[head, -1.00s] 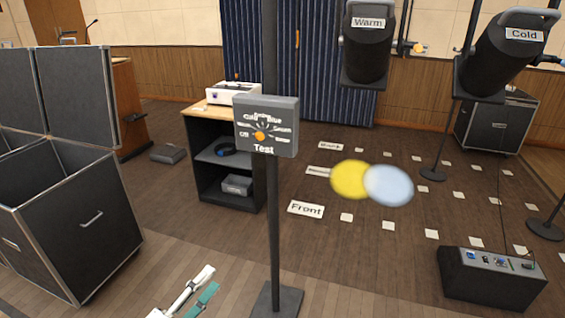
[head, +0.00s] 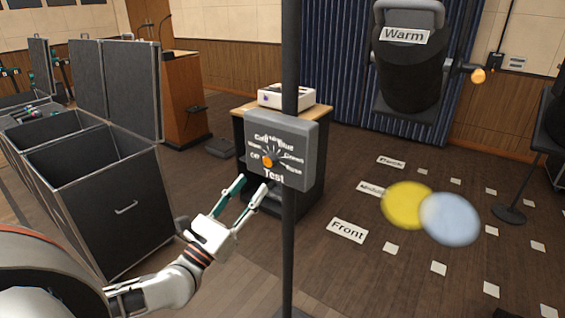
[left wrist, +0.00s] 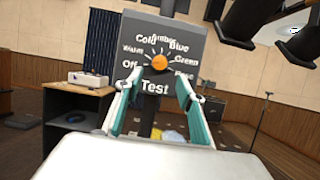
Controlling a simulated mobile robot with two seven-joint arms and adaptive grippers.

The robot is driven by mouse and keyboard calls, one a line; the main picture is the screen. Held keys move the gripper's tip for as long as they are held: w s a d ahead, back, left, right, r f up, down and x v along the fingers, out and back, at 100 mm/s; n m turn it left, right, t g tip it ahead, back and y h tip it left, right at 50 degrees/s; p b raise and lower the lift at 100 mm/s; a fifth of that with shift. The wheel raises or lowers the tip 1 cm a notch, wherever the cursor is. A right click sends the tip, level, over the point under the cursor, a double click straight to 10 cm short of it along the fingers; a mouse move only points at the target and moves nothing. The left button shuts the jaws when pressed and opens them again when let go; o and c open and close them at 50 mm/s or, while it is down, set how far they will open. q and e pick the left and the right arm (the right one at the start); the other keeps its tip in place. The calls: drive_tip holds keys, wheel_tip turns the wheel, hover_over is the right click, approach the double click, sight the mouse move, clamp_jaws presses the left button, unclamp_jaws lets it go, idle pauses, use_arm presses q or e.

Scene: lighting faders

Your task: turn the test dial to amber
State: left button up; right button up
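The test dial is an orange knob (head: 267,161) on a grey box marked "Test" (head: 299,135), mounted on a dark upright pole. It also shows in the left wrist view (left wrist: 159,62), ringed by labels including Off, Warm, Cold, Amber, Blue and Green. The amber label is at the top, small and partly crowded. Which label the knob points to cannot be made out. My left gripper (head: 255,184) is open and empty, just below and in front of the knob. In the left wrist view its fingers (left wrist: 156,79) stand apart on either side below the knob. My right gripper is out of view.
The pole (head: 290,250) runs down below the box. A dark open case (head: 125,208) stands at left. A small cabinet with a white device (head: 285,97) is behind the box. A "Warm" lamp (head: 408,75) hangs at upper right; yellow and pale-blue light spots lie on the floor.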

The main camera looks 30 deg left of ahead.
sight(267, 164)
use_arm(q)
drive_tip(key=p+x, duration=0.1)
drive_tip(key=x, duration=0.5)
drive_tip(key=shift+s+r+p, duration=0.1)
drive_tip(key=shift+r+p, duration=0.05)
drive_tip(key=shift+p, duration=0.2)
drive_tip(key=shift+x, duration=0.8)
clamp_jaws()
